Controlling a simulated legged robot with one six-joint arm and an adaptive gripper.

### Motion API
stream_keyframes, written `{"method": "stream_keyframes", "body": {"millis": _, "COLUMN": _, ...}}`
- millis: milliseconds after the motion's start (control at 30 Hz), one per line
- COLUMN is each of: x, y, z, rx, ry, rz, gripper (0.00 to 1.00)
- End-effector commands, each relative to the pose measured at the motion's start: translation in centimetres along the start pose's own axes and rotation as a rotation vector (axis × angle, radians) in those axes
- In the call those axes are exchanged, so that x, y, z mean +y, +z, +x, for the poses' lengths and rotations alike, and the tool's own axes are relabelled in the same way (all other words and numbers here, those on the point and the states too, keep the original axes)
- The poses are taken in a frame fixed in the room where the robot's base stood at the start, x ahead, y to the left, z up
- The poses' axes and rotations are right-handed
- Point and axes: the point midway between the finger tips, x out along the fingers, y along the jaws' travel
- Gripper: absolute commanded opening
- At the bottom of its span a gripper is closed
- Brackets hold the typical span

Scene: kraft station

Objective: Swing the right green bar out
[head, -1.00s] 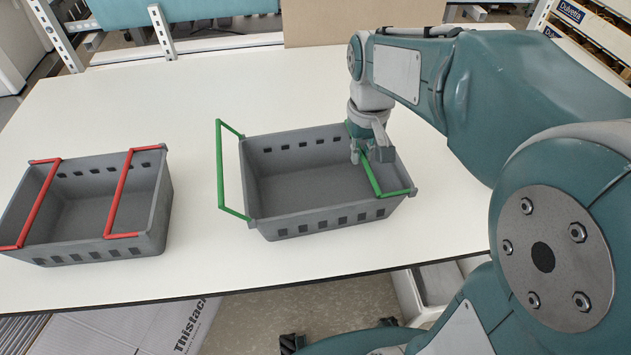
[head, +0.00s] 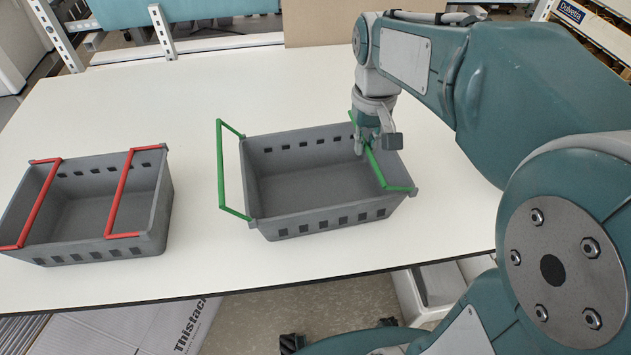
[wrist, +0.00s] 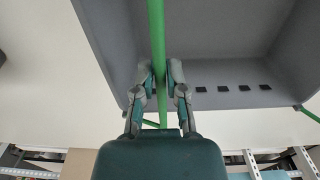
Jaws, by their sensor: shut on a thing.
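A grey crate (head: 330,221) with two green bars stands on the white table. The right green bar (head: 373,166) lies over the crate's right part and is raised a little above the rim. My gripper (head: 366,148) is shut on the middle of this bar. In the wrist view, the two fingers of my gripper (wrist: 156,84) close on both sides of the green bar (wrist: 156,35), with the crate's inside (wrist: 222,50) behind. The left green bar (head: 221,168) is swung out beyond the crate's left end. My fingers hide part of the right bar.
A second grey crate (head: 155,235) with two red bars (head: 120,195) laid inward over its top stands at the left. White table (head: 190,270) is bare between the crates. A brown board (head: 320,25) stands behind the table.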

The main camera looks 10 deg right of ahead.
Motion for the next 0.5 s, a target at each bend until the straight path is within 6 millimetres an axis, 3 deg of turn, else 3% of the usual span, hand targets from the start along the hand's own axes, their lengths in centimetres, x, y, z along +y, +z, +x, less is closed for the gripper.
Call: {"method": "stream_keyframes", "body": {"millis": 500, "x": 0.71, "y": -0.03, "z": -1.12, "rx": 0.002, "ry": 0.001, "rz": 0.001, "gripper": 0.00}}
